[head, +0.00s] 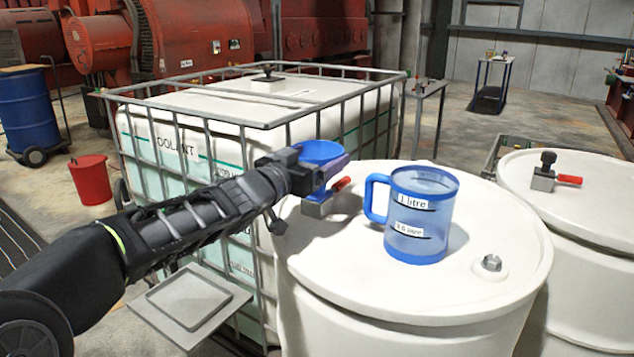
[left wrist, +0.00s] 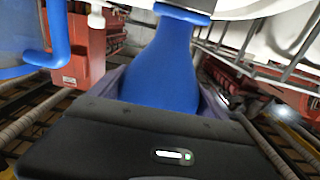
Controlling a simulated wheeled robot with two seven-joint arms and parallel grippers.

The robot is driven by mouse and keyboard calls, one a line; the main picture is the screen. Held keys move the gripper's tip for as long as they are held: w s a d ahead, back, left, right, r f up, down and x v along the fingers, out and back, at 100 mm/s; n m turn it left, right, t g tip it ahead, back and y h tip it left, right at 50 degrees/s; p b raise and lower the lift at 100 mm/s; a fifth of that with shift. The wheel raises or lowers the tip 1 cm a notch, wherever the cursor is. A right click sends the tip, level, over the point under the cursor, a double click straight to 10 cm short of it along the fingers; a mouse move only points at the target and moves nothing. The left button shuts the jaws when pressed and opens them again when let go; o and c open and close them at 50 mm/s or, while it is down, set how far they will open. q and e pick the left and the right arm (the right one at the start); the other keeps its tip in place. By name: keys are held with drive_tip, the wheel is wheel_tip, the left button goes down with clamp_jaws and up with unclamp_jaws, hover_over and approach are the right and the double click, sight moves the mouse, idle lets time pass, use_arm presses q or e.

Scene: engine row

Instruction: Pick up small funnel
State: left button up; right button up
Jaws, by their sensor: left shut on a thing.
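The small funnel (head: 321,151) is blue and sits between the fingers of my left gripper (head: 326,172), above the left part of the white drum top in the head view. In the left wrist view the blue funnel (left wrist: 162,65) fills the middle, its sides held between the fingers. My left gripper is shut on it. A grey block with a red lever (head: 318,206) is on the drum just below the gripper; whether the funnel touches it is hidden. My right gripper is not in view.
A blue measuring jug (head: 420,215) stands upright on the white drum (head: 450,285), right of the gripper. A caged coolant tank (head: 190,140) stands close behind my left arm. A second drum (head: 590,205) with a tap is at right.

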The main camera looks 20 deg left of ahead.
use_arm(q)
drive_tip(key=shift+c, duration=1.3)
drive_tip(key=shift+r, duration=0.15)
wheel_tip(320, 180, up, 10)
drive_tip(key=p, duration=0.6)
